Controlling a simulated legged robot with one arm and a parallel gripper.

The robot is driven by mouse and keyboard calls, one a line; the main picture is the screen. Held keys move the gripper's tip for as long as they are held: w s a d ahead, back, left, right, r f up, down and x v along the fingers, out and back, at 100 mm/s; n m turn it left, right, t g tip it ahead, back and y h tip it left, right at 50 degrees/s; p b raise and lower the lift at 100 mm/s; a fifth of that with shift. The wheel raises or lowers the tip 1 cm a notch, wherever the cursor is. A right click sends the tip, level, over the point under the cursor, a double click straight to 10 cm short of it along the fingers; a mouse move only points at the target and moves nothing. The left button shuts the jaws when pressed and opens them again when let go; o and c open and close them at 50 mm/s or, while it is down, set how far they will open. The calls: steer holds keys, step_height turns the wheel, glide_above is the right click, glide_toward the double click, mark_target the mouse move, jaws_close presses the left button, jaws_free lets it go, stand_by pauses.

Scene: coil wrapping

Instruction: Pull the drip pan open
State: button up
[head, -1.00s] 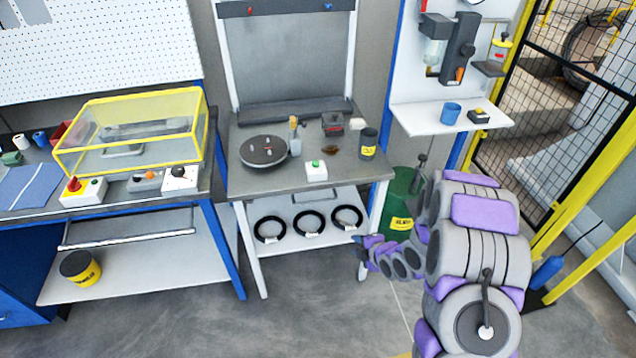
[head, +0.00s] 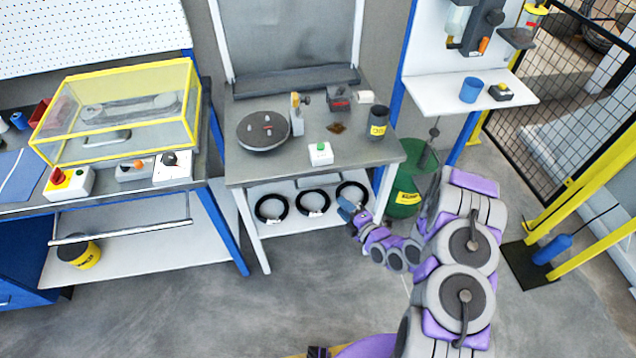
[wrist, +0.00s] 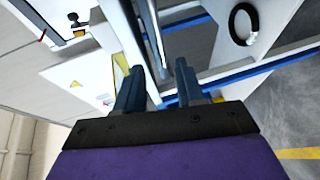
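No part is plainly marked as the drip pan. A long grey bar (head: 120,233) runs like a handle under the front of the left bench, above its lower shelf, and may belong to it. My gripper (head: 348,211) is in front of the right side of the middle table, near its lower shelf, well to the right of that bar. In the wrist view my gripper (wrist: 158,82) has its two dark fingers apart, with nothing visibly clamped. A thin metal rod shows beyond the fingers; I cannot tell whether it is the same bar.
The middle table (head: 350,158) holds a dark turntable (head: 263,131); its lower shelf (head: 270,188) carries three black rings. The left bench has a yellow-framed clear cover (head: 120,105) on top and a black-and-yellow can (head: 80,252) below. A green bin (head: 412,180) stands right. The front floor is open.

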steer(key=b+x, duration=0.3)
steer(key=x, duration=1.2)
steer(key=shift+a, duration=0.15)
steer(key=shift+s, duration=0.1)
steer(key=shift+f, duration=0.1)
jaws_close()
